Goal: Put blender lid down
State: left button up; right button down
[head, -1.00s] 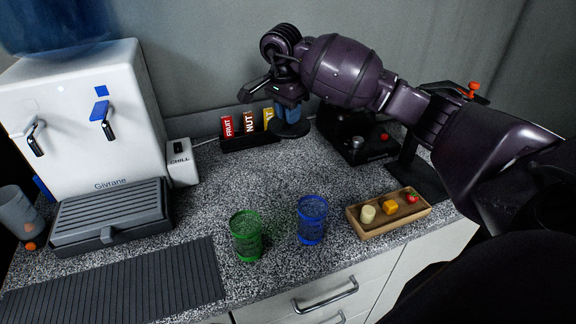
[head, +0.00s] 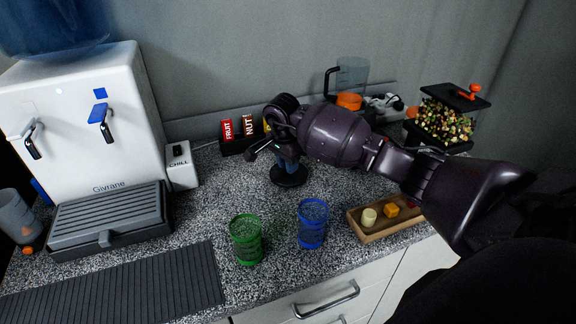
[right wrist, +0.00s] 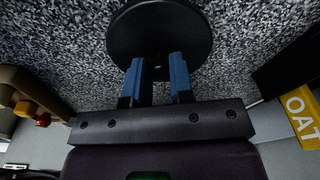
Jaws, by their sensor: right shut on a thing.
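The blender lid (head: 289,176) is a black round disc in the head view. It is low over the speckled counter, behind the blue cup; whether it touches the counter I cannot tell. My right gripper (head: 288,160) points down with its blue fingers shut on the lid's top. In the right wrist view the lid (right wrist: 160,36) lies beyond the fingertips of my right gripper (right wrist: 158,68), which hide part of its middle. A clear jug with an orange base (head: 350,84) stands at the back. My left gripper is not in view.
A green cup (head: 246,240) and a blue cup (head: 312,222) stand near the front edge. A wooden tray (head: 378,231) holds small food pieces at right. Snack bars (head: 227,129) stand at the back wall. A water dispenser (head: 75,125) is at left. Counter left of the lid is clear.

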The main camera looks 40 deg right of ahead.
jog(key=shift+f, duration=0.45)
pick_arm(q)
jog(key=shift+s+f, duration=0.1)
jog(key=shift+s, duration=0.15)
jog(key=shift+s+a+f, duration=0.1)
